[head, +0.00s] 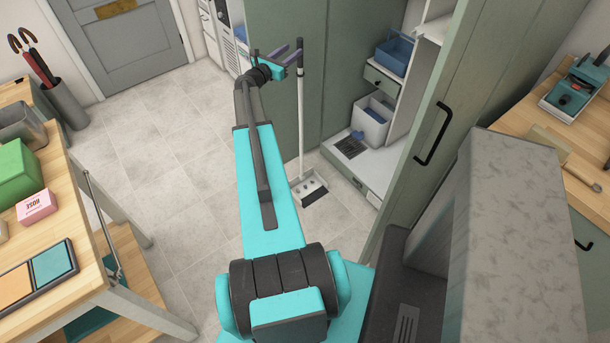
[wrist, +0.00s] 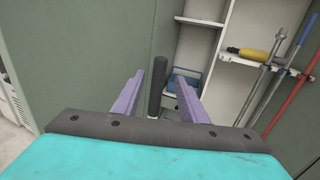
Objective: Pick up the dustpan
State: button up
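The long-handled dustpan stands upright on the tiled floor in the head view, with its white and dark pan (head: 309,188) low and its pale pole (head: 301,115) rising beside the green cabinet. My gripper (head: 291,55) is raised by the top of that pole. In the wrist view the dark grip of the dustpan handle (wrist: 155,88) shows between the two purple fingers of my gripper (wrist: 170,72). The fingers are apart, with space on both sides of the grip, and I see no firm contact. The lower pole and pan are hidden in the wrist view.
The open green cabinet door (head: 440,130) stands to the right. Inside the cabinet are a blue basket (head: 394,54) and a white bin (head: 372,122). Poles (wrist: 285,75) hang at the right in the wrist view. A wooden table (head: 75,210) stands left; floor between is clear.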

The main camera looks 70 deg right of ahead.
jog(key=shift+s+d, duration=0.2)
jog(key=shift+d, duration=0.45)
jog(key=shift+d, duration=0.15)
jog(key=shift+p+x, duration=1.55)
jog(key=shift+x, duration=0.85)
jog(key=shift+f, duration=0.15)
jog(key=shift+c, duration=0.3)
grip_shut()
